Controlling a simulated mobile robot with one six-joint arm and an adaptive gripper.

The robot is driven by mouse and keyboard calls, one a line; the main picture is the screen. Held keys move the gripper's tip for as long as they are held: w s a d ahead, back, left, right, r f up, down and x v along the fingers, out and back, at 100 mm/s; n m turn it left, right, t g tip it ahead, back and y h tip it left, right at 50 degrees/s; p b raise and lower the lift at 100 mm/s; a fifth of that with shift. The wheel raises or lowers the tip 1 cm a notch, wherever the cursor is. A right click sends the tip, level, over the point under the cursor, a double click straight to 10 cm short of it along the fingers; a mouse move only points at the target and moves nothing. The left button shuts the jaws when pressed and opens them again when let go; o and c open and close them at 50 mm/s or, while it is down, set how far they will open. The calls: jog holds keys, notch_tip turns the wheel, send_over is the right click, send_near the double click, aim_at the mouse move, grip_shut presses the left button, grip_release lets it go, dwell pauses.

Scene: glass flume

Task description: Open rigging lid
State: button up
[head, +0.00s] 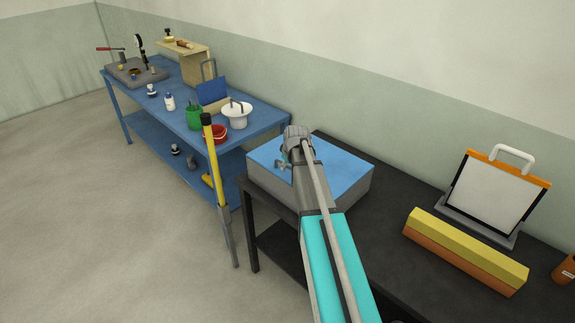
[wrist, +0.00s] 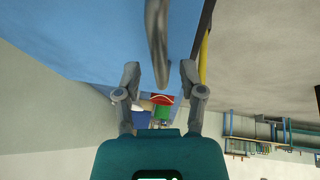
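A grey box with a flat blue lid (head: 340,165) stands on the dark table, and the lid lies closed on it. The blue lid fills the upper left of the wrist view (wrist: 85,35). A grey curved bar (wrist: 157,40), which looks like a handle, lies just ahead of the gap between the fingers. In the head view my gripper (head: 283,164) is low over the left part of the lid, partly hidden by my arm. Contact with the bar cannot be told.
On the dark table (head: 385,250), a yellow and orange block (head: 465,251) and a framed white panel with a handle (head: 497,192) stand right of the box. A yellow pole (head: 214,165) stands at left. Behind it, a blue bench (head: 265,119) holds buckets and bottles. Open floor lies left.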

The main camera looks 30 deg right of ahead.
grip_shut()
